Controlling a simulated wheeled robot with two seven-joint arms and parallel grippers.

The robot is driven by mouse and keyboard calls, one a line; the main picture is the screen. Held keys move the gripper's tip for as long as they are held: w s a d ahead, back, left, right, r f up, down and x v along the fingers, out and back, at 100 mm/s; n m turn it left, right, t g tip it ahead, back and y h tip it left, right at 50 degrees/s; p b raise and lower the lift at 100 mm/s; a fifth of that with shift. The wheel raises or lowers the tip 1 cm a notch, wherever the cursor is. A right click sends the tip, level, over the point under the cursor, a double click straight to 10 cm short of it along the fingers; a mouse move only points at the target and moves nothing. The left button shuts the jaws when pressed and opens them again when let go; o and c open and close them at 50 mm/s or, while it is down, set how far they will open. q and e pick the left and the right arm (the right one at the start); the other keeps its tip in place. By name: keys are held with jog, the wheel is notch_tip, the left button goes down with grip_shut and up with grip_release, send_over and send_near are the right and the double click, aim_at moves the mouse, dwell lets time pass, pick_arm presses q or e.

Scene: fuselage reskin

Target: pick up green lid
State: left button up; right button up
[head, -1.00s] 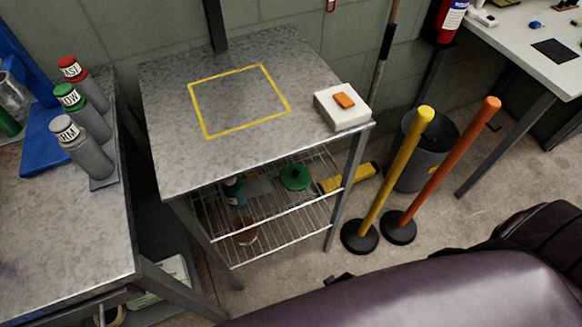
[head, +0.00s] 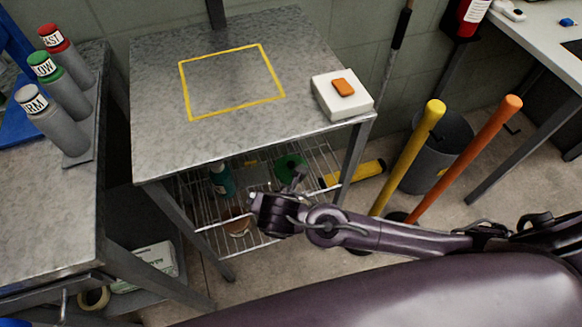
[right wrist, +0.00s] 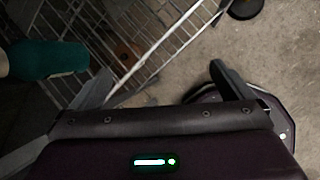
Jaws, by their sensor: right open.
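The green lid (head: 290,167) lies on the wire shelf under the grey metal table. My own right gripper partly covers it in the head view. My right gripper (head: 297,180) reaches in from the right, at the front of the shelf by the lid, and appears not to touch it. In the right wrist view its two fingers (right wrist: 160,85) are spread with nothing between them. I cannot make out the lid in that view. My left gripper is not in view.
A teal bottle (head: 222,180) and a brown round item (head: 237,224) share the wire shelf (head: 205,222); the bottle also appears in the right wrist view (right wrist: 48,62). A yellow object (head: 355,173) lies right of the lid. Yellow (head: 408,155) and orange (head: 470,150) posts stand to the right.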

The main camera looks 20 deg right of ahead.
aim_at(291, 166)
jog(key=w+d+n, duration=0.1)
jog(key=w, duration=0.2)
jog(key=w+d+f+n+p, duration=0.1)
jog(key=w+d, duration=0.1)
jog(key=w, duration=0.1)
jog(key=w+d+f+n+h, duration=0.1)
jog(key=w+d, duration=0.1)
jog(key=w, duration=0.1)
jog(key=shift+w+d+f+n, duration=0.15)
jog(key=shift+d+n, duration=0.1)
jog(key=shift+n, duration=0.15)
jog(key=shift+w+d, duration=0.25)
jog(key=shift+w, duration=0.35)
jog(key=shift+w+d, duration=0.2)
jog(key=shift+w, duration=0.35)
jog(key=shift+x, duration=1.15)
jog(key=shift+w+d+f, duration=0.2)
jog(key=shift+w, duration=0.2)
jog(key=shift+f, duration=0.1)
jog(key=c, duration=0.7)
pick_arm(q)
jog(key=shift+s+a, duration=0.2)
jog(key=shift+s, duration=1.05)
pick_arm(e)
jog(key=shift+c, duration=0.3)
